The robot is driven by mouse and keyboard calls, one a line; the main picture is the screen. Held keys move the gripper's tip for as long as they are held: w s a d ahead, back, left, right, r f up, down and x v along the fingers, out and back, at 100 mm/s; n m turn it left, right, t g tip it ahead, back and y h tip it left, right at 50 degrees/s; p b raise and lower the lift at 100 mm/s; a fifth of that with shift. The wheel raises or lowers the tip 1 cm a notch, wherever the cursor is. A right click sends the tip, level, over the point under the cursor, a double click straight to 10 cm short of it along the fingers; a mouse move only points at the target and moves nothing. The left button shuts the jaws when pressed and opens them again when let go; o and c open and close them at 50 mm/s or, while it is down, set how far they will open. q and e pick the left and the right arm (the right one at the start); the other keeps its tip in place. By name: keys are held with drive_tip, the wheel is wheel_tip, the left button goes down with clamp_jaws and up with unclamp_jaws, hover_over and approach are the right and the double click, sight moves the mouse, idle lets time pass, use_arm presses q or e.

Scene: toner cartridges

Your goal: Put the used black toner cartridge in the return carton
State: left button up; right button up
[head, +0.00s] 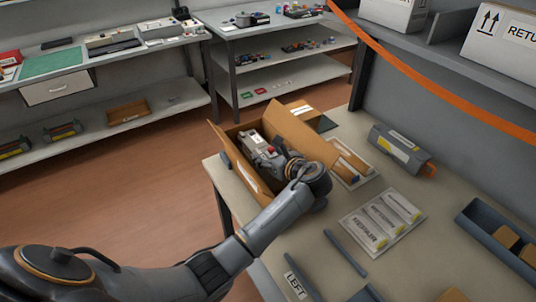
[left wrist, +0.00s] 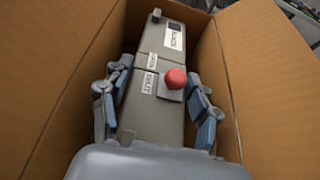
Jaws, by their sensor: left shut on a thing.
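The open brown return carton (head: 305,133) stands at the far left corner of the table with its flaps spread. A long grey toner cartridge (head: 262,152) with pale labels and a red knob is inside it. In the left wrist view the cartridge (left wrist: 155,110) lies lengthwise between the carton walls (left wrist: 272,80). My left gripper (head: 284,158) reaches into the carton and is shut on the cartridge. Its fingers (left wrist: 160,95) press on both sides, level with the red knob. I cannot tell whether the cartridge touches the carton floor. My right gripper is not in view.
Another grey cartridge with an orange end (head: 402,150) lies behind on the table. A flat labelled tray (head: 383,222) lies in the middle. A blue bin (head: 492,236) with brown boxes stands at the right. An orange strap (head: 440,93) crosses above.

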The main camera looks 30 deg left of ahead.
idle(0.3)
use_arm(q)
drive_tip(key=shift+f, duration=0.45)
drive_tip(key=o, duration=1.5)
drive_tip(key=shift+r, duration=0.25)
drive_tip(key=v, duration=1.2)
drive_tip(key=shift+r, duration=0.25)
drive_tip(key=shift+w, duration=0.1)
